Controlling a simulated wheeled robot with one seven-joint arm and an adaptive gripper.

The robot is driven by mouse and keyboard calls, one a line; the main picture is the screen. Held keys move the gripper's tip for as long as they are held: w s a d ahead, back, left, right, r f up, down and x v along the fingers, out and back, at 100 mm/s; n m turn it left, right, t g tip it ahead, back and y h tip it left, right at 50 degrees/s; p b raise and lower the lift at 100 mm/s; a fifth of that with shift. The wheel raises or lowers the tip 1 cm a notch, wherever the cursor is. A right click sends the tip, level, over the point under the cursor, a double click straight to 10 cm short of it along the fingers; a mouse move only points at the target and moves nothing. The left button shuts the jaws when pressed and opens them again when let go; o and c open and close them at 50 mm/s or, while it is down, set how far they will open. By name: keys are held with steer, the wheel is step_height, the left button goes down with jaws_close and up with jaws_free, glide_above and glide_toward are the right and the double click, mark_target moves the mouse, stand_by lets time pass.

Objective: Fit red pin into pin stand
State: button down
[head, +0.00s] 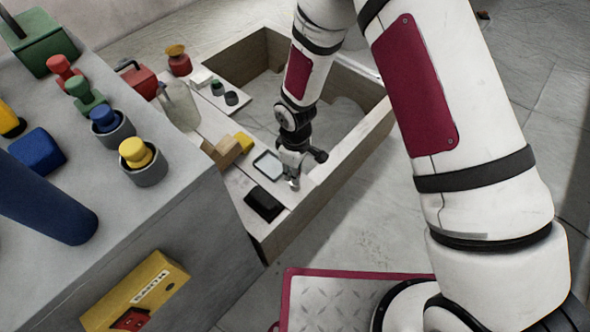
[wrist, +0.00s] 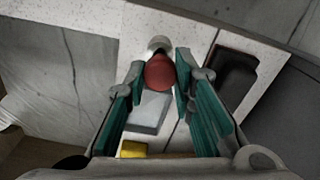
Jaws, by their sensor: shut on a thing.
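My gripper (head: 291,178) is low over the pale shelf of the wooden frame. In the wrist view, its green-padded fingers (wrist: 160,80) are closed around a rounded red thing, which I take for the red pin (wrist: 160,72). In the head view the fingers hide the red part. I cannot clearly make out the pin stand.
A pale rectangular tray (head: 268,164), a black block (head: 264,204) and a yellow block (head: 243,141) lie close to the gripper. A glass bottle (head: 180,105) stands farther back. A grey bench (head: 195,215) with several coloured pegs is at left. The frame's inside looks clear.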

steer(key=shift+f+b, duration=1.05)
steer(key=shift+f, duration=0.35)
steer(key=c, duration=1.3)
jaws_free()
steer(key=shift+r, duration=0.1)
step_height(320, 180, up, 12)
steer(key=shift+f, duration=0.1)
